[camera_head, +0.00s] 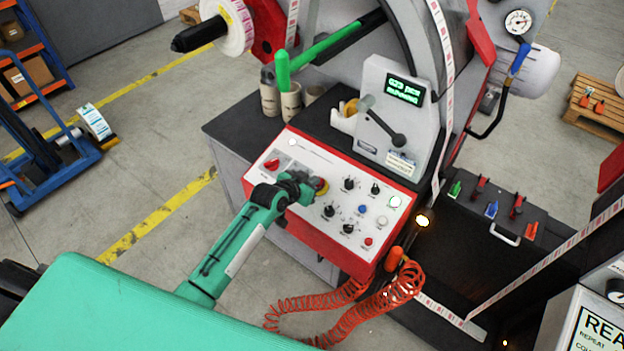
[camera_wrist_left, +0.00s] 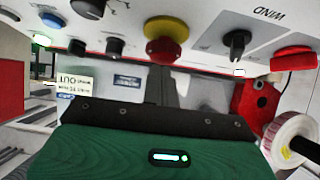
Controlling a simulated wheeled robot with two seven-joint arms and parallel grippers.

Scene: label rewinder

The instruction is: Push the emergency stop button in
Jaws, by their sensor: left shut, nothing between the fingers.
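The emergency stop button, a red cap on a yellow base, sits on the white face of the red control box; in the head view (camera_head: 319,186) it is partly covered by my left gripper (camera_head: 306,184). In the left wrist view the button (camera_wrist_left: 166,37) is at the top centre, and the dark fingers of my left gripper (camera_wrist_left: 162,72) are shut and empty, pointing at its red cap. The fingertips are at or very near the cap; I cannot tell whether they touch. My right gripper is in neither view.
Several black knobs, a red knob (camera_head: 271,164) and small lit buttons share the panel (camera_head: 366,243). A grey display housing (camera_head: 392,115) with a lever stands behind it. Cardboard tubes (camera_head: 291,102) stand at the back left. An orange coiled hose (camera_head: 345,310) hangs in front.

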